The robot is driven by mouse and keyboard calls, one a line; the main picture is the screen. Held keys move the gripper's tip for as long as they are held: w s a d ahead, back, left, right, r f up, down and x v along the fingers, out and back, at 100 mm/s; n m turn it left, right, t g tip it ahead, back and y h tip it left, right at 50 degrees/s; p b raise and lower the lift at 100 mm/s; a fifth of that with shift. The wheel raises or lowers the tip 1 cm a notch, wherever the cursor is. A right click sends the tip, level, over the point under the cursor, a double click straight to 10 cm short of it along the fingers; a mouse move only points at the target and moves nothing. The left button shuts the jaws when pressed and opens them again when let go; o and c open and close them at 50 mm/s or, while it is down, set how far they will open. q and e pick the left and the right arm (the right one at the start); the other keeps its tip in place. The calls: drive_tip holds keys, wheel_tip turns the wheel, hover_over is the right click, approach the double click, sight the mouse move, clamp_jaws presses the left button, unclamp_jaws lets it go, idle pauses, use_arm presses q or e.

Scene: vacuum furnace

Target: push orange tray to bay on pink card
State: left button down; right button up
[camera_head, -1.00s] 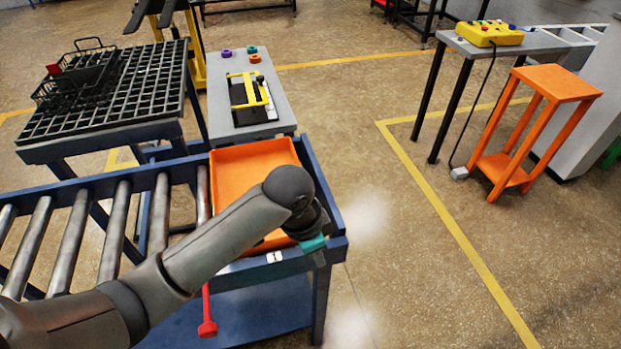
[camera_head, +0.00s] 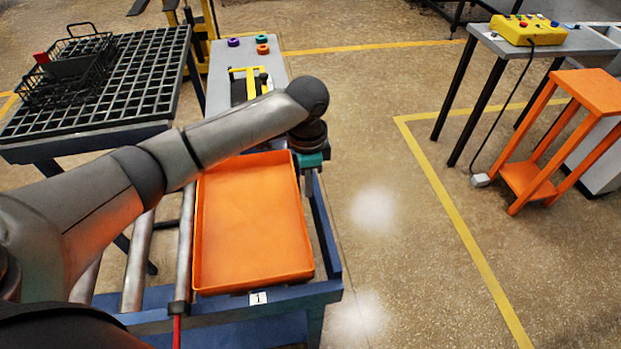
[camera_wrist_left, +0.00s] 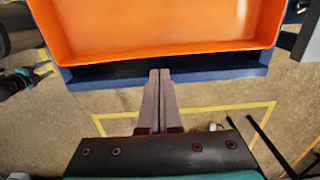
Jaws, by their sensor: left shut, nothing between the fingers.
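The orange tray (camera_head: 255,225) is shallow and empty, lying flat at the right end of the roller conveyor. A label marked 1 (camera_head: 259,297) is on the near blue rail beside it. I see no pink card. My left gripper (camera_head: 309,190) is just off the tray's right side, near its far corner, over the blue end rail. In the left wrist view its fingers (camera_wrist_left: 160,76) are together and empty, with the tips close to the tray wall (camera_wrist_left: 170,48); contact is unclear. A dark part with teal at that view's left edge appears to be my right gripper (camera_wrist_left: 14,82); its jaws are unclear.
A grey table (camera_head: 225,62) with colored rings and a yellow-black fixture stands behind the conveyor. A black grid table (camera_head: 110,85) with a wire basket is at left. An orange stand (camera_head: 590,92) and yellow control box (camera_head: 528,29) are right. Floor between is clear.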

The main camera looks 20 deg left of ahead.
use_arm(q)
wheel_tip(320, 180, down, 7)
drive_tip(key=b, duration=0.1)
use_arm(e)
drive_tip(key=shift+w+a+f, duration=0.1)
drive_tip(key=shift+w+f, duration=0.5)
drive_tip(key=shift+w, duration=0.05)
